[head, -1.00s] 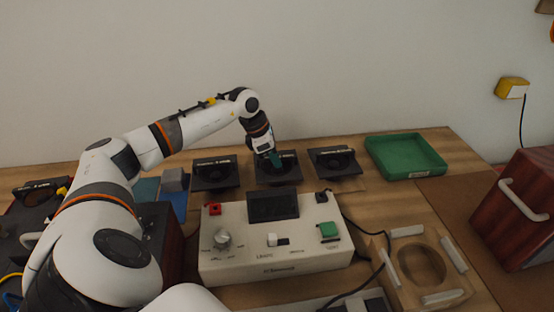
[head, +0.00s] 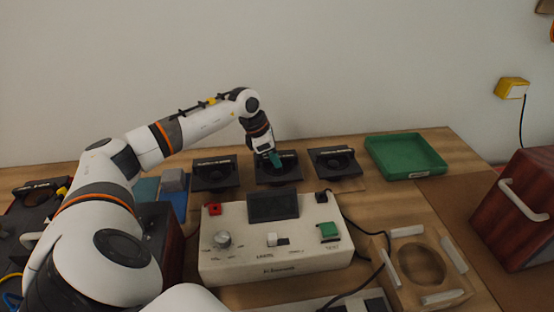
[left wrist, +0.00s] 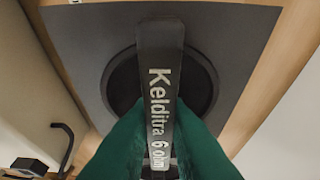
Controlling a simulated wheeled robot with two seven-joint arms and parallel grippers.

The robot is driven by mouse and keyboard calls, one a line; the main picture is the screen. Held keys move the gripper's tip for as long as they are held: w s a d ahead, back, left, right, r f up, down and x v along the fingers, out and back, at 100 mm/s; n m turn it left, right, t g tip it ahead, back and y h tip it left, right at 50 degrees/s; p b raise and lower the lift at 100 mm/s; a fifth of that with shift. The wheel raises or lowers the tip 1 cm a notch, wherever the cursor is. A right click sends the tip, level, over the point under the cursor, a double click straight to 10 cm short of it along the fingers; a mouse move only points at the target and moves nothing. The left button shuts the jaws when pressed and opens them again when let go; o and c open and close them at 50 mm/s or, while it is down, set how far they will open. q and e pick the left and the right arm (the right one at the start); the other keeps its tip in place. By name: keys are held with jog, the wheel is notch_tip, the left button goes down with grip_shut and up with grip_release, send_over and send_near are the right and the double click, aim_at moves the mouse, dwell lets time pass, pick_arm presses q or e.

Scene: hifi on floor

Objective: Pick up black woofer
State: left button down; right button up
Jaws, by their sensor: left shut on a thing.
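Three black woofers sit in a row at the back of the table: a left one (head: 215,174), a middle one (head: 278,171) and a right one (head: 335,163). My left gripper (head: 275,159) is at the middle woofer, pointing down. In the left wrist view its green fingers (left wrist: 160,135) are shut on the raised black bar (left wrist: 158,70) across this woofer, lettered "Kelditra 6 Ohm". The woofer's square plate and round cone (left wrist: 115,80) show behind the bar. I cannot tell whether the woofer is clear of the table. My right gripper is not in view.
A beige tester box (head: 275,240) with a dark screen stands in front of the woofers. A green tray (head: 405,155) lies at the back right. A wooden fixture with a round hole (head: 395,270) is front right. A dark red cabinet (head: 520,210) stands far right.

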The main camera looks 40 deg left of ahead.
pick_arm(q)
jog(key=shift+w+r+p, duration=0.1)
jog(key=shift+r+p, duration=0.25)
jog(key=shift+r, duration=0.15)
notch_tip(320, 180, up, 10)
jog(key=shift+f, duration=0.15)
